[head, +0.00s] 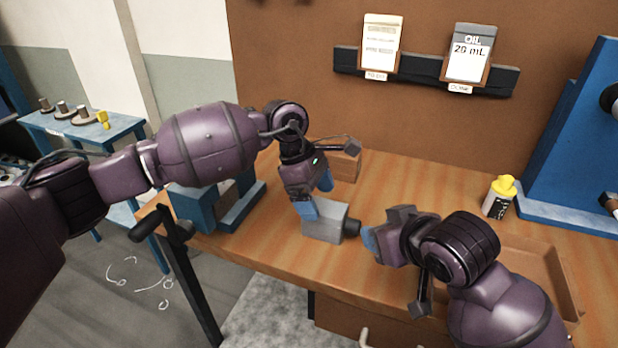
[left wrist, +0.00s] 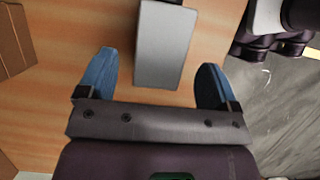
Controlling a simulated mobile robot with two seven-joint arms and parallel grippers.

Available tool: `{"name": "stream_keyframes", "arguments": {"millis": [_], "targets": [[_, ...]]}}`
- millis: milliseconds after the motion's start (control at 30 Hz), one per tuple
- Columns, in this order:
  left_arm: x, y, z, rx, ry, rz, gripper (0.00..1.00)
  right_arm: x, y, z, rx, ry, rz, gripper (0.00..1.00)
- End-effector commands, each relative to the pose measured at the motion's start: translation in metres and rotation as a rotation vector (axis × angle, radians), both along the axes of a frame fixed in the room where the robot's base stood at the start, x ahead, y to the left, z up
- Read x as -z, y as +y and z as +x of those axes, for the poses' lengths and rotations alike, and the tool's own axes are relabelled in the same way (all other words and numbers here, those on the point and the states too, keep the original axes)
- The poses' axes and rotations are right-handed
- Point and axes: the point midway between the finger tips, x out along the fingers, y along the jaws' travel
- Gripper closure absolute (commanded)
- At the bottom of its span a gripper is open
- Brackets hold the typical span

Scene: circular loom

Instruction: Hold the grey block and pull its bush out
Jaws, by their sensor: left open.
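The grey block (head: 322,224) lies on the wooden bench, with its dark bush (head: 353,228) sticking out of its right end. My left gripper (head: 316,198) is over the block's left end and open. In the left wrist view the block (left wrist: 165,45) reaches between the two blue fingers, with a gap on each side. The bush is mostly cut off at the top edge there. My right gripper (head: 373,241) is just right of the bush, with a blue finger near it. Its other finger is hidden, and I cannot tell whether it touches the bush.
A brown box (head: 345,166) stands behind the left gripper. A blue fixture (head: 240,206) is at the bench's left end. A yellow-capped bottle (head: 498,197) and a brown tray (head: 545,262) are to the right. Bare bench lies behind the right gripper.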

Motion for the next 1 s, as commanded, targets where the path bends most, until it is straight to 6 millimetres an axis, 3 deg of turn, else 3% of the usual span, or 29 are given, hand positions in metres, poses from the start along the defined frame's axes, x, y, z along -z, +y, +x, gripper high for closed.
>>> {"name": "stream_keyframes", "arguments": {"millis": [300,733,1000], "targets": [[0.036,-0.014,-0.005,-0.001,0.002,0.0,0.15,0.0,0.0,0.0,0.0,0.0,0.0,0.57],[0.042,-0.016,-0.005,-0.002,0.001,-0.001,0.15,0.0,0.0,0.0,0.0,0.0,0.0,0.57],[0.042,-0.016,-0.005,-0.002,0.001,-0.001,0.55,0.0,0.0,0.0,0.0,0.0,0.0,0.57]]}}
